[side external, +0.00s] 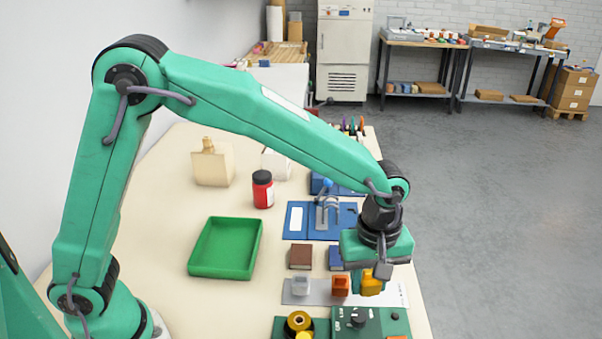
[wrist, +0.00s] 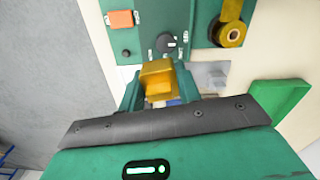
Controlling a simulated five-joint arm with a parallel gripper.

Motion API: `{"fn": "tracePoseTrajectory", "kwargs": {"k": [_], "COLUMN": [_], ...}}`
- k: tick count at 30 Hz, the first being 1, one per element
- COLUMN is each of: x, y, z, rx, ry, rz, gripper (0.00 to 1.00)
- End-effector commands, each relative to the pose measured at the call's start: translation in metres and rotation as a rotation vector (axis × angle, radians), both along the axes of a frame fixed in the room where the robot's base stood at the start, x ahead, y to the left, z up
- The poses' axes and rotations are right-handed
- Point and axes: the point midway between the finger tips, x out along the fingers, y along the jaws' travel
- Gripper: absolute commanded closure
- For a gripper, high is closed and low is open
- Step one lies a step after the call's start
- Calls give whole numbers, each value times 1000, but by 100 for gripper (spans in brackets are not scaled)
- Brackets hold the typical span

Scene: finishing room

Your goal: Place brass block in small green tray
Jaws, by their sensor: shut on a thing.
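The brass block (side external: 371,284) is golden yellow and sits between the jaws of my gripper (side external: 366,273), near the table's right side. The wrist view shows the block (wrist: 158,78) held between the two green fingers of my gripper (wrist: 158,92). My gripper is shut on it, and it appears held above the table. The small green tray (side external: 226,270) lies on the table to the left of my gripper and looks empty. Part of a green tray-like shape (wrist: 282,103) shows at the right of the wrist view.
A brown block (side external: 301,257) and blue block (side external: 336,257) stand nearby. A red jar (side external: 262,190) stands behind the tray.

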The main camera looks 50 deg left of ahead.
Motion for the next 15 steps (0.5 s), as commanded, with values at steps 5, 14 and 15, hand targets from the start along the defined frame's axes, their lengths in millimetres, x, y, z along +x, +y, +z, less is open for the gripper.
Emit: {"fn": "tracePoseTrajectory", "kwargs": {"k": [5,14,15], "x": [-1,-26,-32], "y": [52,147,158], "z": [6,9,9], "rx": [-1,-1,-1], "ry": [-2,-1,-1], "rz": [232,709,774], "gripper": [96,96,96]}}
